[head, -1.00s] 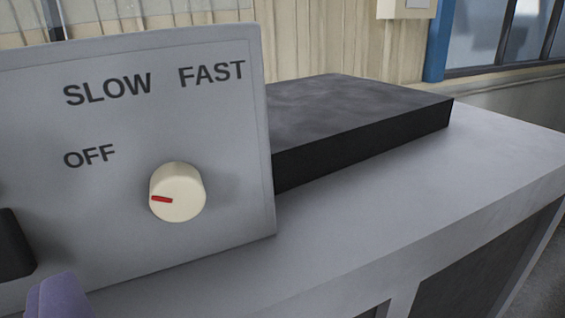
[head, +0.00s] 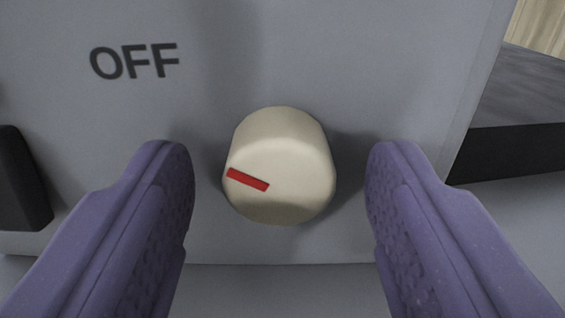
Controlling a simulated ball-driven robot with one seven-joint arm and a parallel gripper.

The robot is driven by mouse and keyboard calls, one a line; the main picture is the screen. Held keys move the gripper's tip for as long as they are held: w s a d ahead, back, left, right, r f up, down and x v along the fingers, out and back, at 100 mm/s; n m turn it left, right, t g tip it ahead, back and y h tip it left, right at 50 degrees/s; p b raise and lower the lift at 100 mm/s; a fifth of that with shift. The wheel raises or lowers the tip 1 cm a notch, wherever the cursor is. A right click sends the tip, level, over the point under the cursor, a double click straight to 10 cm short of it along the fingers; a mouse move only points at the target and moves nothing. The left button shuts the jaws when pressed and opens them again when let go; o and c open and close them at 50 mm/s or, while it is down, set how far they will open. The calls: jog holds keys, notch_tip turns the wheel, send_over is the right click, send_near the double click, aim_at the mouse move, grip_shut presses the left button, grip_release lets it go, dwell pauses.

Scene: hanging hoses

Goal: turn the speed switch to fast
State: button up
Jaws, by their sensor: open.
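The speed switch is a round cream knob (head: 285,150) with a red pointer mark on its face. It sticks out from a grey panel (head: 330,60). The red mark points left and slightly up, toward the side where the word OFF (head: 134,61) is printed. The SLOW and FAST labels are outside the present view. My gripper (head: 280,175) is open, with one purple finger on each side of the knob. A gap shows between each finger and the knob, so neither appears to touch it.
A black part (head: 20,180) sticks out of the panel at the left edge. A dark slab (head: 520,115) lies to the right beyond the panel's edge. A grey surface lies below the panel.

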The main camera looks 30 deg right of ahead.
jog(key=c, duration=1)
jog(key=shift+c, duration=0.2)
jog(key=shift+b, duration=0.4)
jog(key=m+b, duration=0.2)
jog(key=b, duration=0.1)
jog(key=shift+f+m+b, duration=0.2)
jog(key=shift+m+b, duration=0.1)
jog(key=shift+m, duration=0.1)
jog(key=m+b, duration=0.5)
jog(key=shift+m, duration=0.3)
jog(key=m+b, duration=0.3)
jog(key=m, duration=0.1)
jog(key=shift+b, duration=0.4)
jog(key=shift+r+m+b, duration=0.2)
jog(key=shift+m+b, duration=1.3)
jog(key=shift+m, duration=1.3)
